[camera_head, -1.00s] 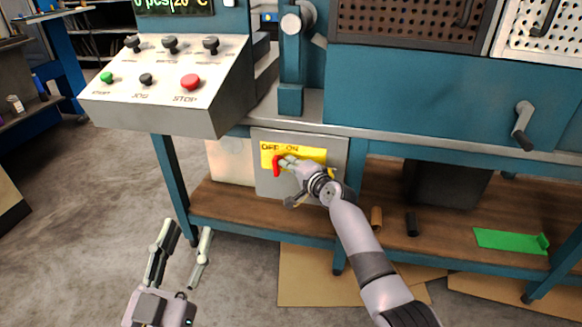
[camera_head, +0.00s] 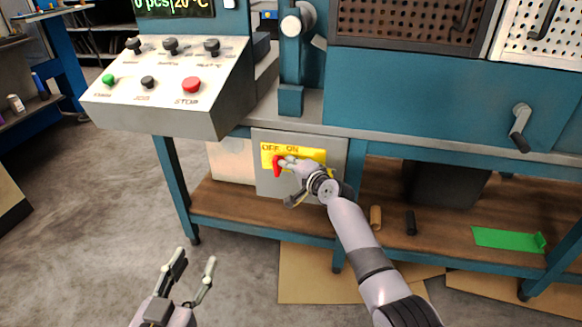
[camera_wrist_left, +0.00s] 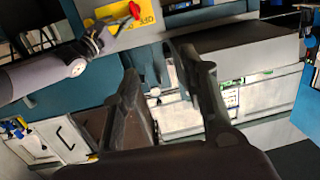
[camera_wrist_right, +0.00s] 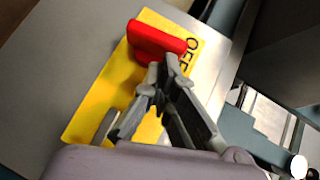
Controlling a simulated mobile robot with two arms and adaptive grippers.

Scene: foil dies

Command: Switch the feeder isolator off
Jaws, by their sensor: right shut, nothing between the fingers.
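The feeder isolator is a grey box (camera_head: 335,160) under the bench with a yellow plate (camera_head: 318,155) marked OFF and ON. Its red handle (camera_head: 277,166) stands roughly upright below the word OFF; it also shows in the left wrist view (camera_wrist_left: 134,9). My right gripper (camera_head: 287,161) is shut and empty, its fingertips at the right side of the handle. In the right wrist view the tips (camera_wrist_right: 160,72) lie at the red handle (camera_wrist_right: 155,42), seemingly touching it. The right hand hides part of the plate. My left gripper (camera_head: 197,256) is open and empty above the floor.
A sloped control panel (camera_head: 150,100) with knobs and buttons, including a red STOP button (camera_head: 191,84), juts out above left. The bench's lower shelf (camera_head: 390,243) holds small cylinders (camera_head: 410,222) and a green piece (camera_head: 505,239). Floor at the left is clear.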

